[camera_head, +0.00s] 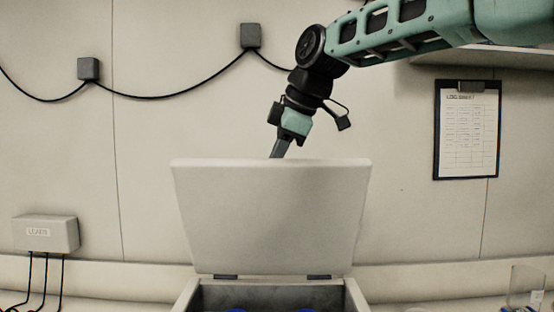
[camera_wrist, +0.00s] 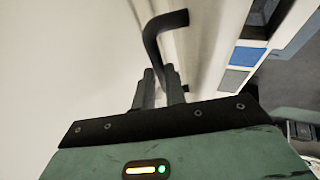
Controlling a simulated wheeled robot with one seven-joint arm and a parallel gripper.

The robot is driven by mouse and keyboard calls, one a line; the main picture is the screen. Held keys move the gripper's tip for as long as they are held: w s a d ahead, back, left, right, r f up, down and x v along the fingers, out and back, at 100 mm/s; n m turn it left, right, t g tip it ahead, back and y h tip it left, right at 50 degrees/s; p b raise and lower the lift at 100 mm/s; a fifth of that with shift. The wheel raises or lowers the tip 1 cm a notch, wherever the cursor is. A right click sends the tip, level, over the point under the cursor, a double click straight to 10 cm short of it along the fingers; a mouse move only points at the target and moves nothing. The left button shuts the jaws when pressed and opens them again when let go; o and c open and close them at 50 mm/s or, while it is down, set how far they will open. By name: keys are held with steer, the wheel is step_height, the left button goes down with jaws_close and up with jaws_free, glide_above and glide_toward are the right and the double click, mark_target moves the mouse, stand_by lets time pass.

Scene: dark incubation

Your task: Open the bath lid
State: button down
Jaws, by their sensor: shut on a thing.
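The bath lid (camera_head: 270,215) stands raised, tilted slightly back from upright on two dark hinges. The bath (camera_head: 354,296) below it is uncovered, and only its upper part shows at the bottom edge of the head view. My gripper (camera_head: 278,152) reaches down to the lid's top edge, its fingertips partly hidden by the lid. In the wrist view my gripper (camera_wrist: 161,88) is shut on a black bent handle (camera_wrist: 160,28). The handle is hidden in the head view.
Blue items (camera_head: 306,309) show inside the bath. A clear glass vessel (camera_head: 526,285) stands at right. A labelled box (camera_head: 46,233) with cables is at left. A clipboard (camera_head: 467,130) and a cable (camera_head: 165,95) hang on the wall behind.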

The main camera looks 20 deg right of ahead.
steer(key=c, duration=1.5)
jaws_free()
steer(key=shift+o, duration=0.2)
steer(key=v, duration=1.7)
steer(key=shift+r, duration=0.15)
steer(key=shift+s+d, duration=0.15)
